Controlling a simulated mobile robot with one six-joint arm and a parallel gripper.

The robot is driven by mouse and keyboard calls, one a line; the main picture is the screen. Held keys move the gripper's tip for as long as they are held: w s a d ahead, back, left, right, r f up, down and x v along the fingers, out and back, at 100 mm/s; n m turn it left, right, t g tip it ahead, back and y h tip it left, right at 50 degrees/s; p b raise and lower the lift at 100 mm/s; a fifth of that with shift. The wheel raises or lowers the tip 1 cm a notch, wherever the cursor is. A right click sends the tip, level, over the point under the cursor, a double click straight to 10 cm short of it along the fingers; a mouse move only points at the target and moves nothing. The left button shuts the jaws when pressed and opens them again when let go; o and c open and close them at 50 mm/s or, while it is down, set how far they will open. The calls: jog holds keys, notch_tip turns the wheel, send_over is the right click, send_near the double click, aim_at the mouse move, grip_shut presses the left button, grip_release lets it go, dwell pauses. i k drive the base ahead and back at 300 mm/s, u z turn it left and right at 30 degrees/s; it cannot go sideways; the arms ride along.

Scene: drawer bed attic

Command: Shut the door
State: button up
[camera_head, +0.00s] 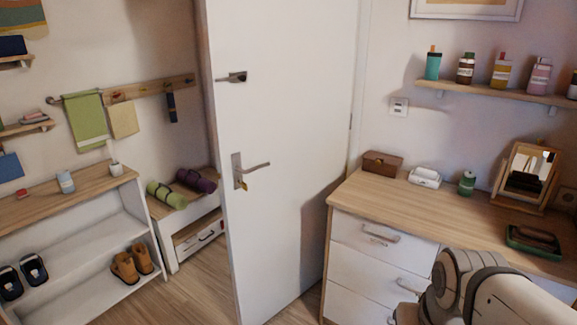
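The white door (285,130) stands open in the middle of the view, with its free edge toward the left and its hinge side at the right, by the dresser. A metal lever handle (250,168) with a key or tag below it sits partway up the door, near the free edge. A small latch (232,77) is higher up on the door. Part of my arm shows at the lower right, in front of the dresser. My gripper's fingers cannot be made out, so its opening is not visible. No part of my arm touches the door.
A dresser (440,208) with drawers stands close to the door's right side. A shoe shelf (75,245) and a low cabinet (190,235) are at the left. A wall shelf (490,93) holds several bottles. Wooden floor (190,295) is clear left of the door.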

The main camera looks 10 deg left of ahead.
aim_at(292, 113)
jog(key=u, duration=1.05)
jog(key=i, duration=1.15)
jog(key=z, duration=0.1)
